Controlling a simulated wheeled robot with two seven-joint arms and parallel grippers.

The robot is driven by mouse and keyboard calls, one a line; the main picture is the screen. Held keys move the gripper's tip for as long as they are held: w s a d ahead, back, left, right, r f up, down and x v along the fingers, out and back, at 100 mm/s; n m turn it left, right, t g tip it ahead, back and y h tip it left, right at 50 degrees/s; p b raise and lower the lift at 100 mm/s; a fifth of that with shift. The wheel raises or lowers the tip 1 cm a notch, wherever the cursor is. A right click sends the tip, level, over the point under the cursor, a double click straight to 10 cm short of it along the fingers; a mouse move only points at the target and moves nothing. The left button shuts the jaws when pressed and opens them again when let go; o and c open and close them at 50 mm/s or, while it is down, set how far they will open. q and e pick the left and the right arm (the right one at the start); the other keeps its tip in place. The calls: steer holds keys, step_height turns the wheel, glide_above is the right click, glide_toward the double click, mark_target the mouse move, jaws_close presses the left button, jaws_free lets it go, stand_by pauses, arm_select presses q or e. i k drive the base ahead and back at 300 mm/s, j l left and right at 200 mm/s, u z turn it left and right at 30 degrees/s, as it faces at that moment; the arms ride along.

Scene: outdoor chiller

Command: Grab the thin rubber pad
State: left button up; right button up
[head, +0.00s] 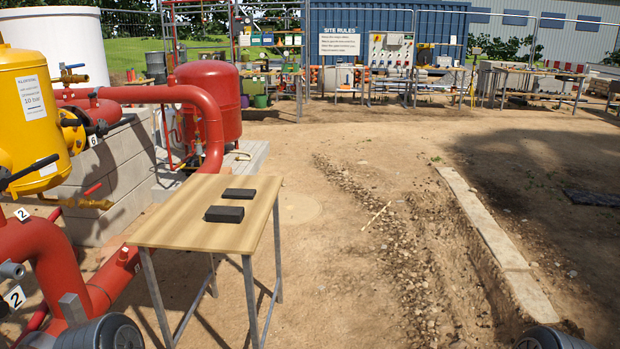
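Two dark rectangular pads lie flat and apart on a wooden table (175,226). The farther one looks thinner, the thin rubber pad (238,195). The nearer one is a thicker dark block (224,214), close in front of it and slightly to the left. Nothing touches either of them. Rounded grey parts of my arms show at the bottom left and bottom right edges. My grippers are not visible, so their state is hidden.
Red pipes (45,262) and a yellow tank (30,110) crowd the left of the table. A red tank (209,103) stands behind it. Open dirt (310,265) lies to the right, then a gravel trench (405,245) and a concrete kerb (485,232).

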mark_target(230, 192)
steer(key=i+l, duration=0.15)
steer(key=i, duration=0.3)
steer(key=i+l, duration=0.15)
steer(key=i, duration=0.3)
steer(key=i+l, duration=0.15)
steer(key=i, duration=0.25)
steer(key=i+l, duration=0.2)
steer(key=i, duration=0.25)
steer(key=i+l+u, duration=0.1)
steer(key=i, duration=0.95)
